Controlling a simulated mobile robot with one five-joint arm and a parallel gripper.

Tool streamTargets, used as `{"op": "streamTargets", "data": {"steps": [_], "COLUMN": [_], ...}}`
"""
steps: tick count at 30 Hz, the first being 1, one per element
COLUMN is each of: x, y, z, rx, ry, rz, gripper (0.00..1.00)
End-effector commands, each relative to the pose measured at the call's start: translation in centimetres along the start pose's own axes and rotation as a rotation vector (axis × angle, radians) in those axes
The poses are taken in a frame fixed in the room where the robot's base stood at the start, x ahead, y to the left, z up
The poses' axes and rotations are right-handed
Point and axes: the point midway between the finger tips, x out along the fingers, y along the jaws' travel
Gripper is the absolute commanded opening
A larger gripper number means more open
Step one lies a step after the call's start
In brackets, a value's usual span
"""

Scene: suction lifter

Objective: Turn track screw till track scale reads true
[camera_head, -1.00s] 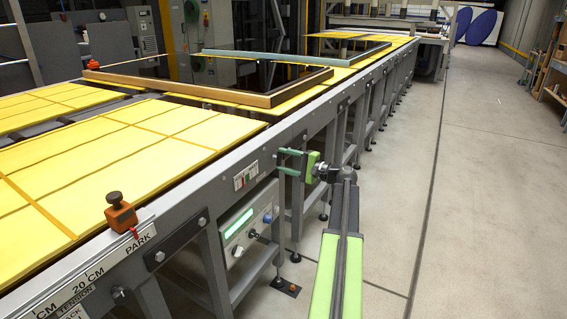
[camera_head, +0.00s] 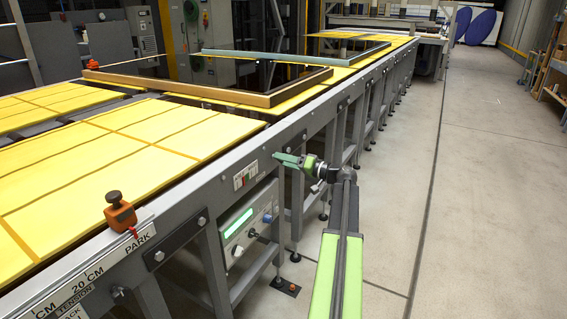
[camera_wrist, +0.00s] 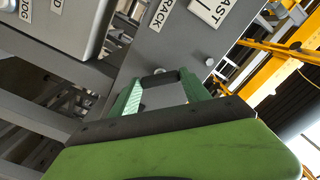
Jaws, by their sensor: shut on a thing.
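In the wrist view, a dark cylindrical screw head (camera_wrist: 159,78) sits between the two green fingers of my gripper (camera_wrist: 160,90), which is shut on it at the grey rail. A label ending in "RACK" (camera_wrist: 160,14) is just above it. A white plate reading "AST" (camera_wrist: 213,9) is cut off at the top edge, and no pointer reading can be made out. In the head view my gripper (camera_head: 285,160) is at the rail's side. It hides the screw there. A small white plate with red and green marks (camera_head: 245,175) is left of it, too small to read.
A grey control box (camera_head: 240,228) with a lit green strip hangs below the rail. An orange block with a dark knob (camera_head: 120,212) sits on the ruler (camera_head: 100,273) near "PARK". Yellow panels (camera_head: 110,155) cover the machine bed. The floor (camera_head: 500,200) at right is clear.

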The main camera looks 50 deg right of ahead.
Motion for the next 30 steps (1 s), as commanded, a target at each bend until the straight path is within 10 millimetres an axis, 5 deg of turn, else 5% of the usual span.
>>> {"op": "streamTargets", "data": {"steps": [18, 30], "x": [0.04, 0.07], "y": [0.03, 0.04], "z": [0.27, 0.24], "rx": [-0.560, -0.773], "ry": [-0.008, -0.007], "rz": [-0.004, -0.005], "gripper": [0.14, 0.14]}}
